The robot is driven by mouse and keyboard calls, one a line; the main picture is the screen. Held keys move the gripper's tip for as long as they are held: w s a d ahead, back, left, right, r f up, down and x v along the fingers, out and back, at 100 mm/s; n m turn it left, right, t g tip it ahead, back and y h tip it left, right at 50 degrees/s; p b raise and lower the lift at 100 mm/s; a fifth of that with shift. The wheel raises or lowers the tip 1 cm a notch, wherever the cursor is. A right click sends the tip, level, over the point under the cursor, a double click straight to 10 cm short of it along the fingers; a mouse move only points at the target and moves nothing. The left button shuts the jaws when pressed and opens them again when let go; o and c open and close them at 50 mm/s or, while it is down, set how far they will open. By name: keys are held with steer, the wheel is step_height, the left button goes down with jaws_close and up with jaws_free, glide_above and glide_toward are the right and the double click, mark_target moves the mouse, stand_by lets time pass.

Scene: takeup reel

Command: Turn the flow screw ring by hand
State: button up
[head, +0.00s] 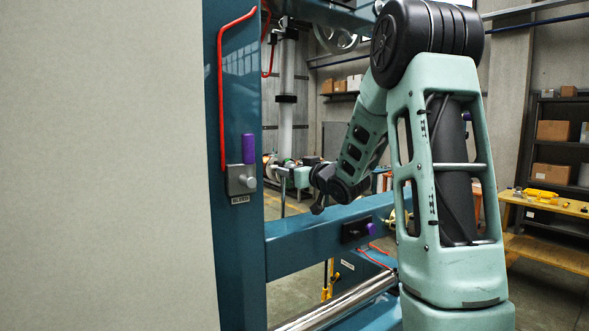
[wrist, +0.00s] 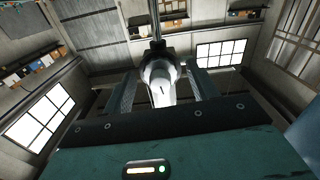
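I cannot clearly make out the flow screw ring in either view. In the wrist view, a pale rounded fitting (wrist: 160,76) with a dark mark and a thin rod above it shows between the fingers of my gripper (wrist: 163,88). The two fingers stand apart on either side of it, with narrow gaps visible. I cannot tell how far beyond the fingertips the fitting is.
The blue machine frame (head: 235,270) has an upright at left and a crossbar (head: 315,246) below my gripper. A block labelled BLEED (head: 241,179) carries a silver knob. A red tube (head: 221,100) runs above it. A beige panel (head: 100,170) fills the left side.

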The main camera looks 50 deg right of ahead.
steer(key=v, duration=0.6)
steer(key=shift+b, duration=0.3)
steer(key=shift+s, duration=0.1)
steer(key=b+v, duration=0.4)
steer(key=v, duration=1.3)
steer(key=shift+s+b, duration=0.15)
steer(key=shift+b, duration=0.25)
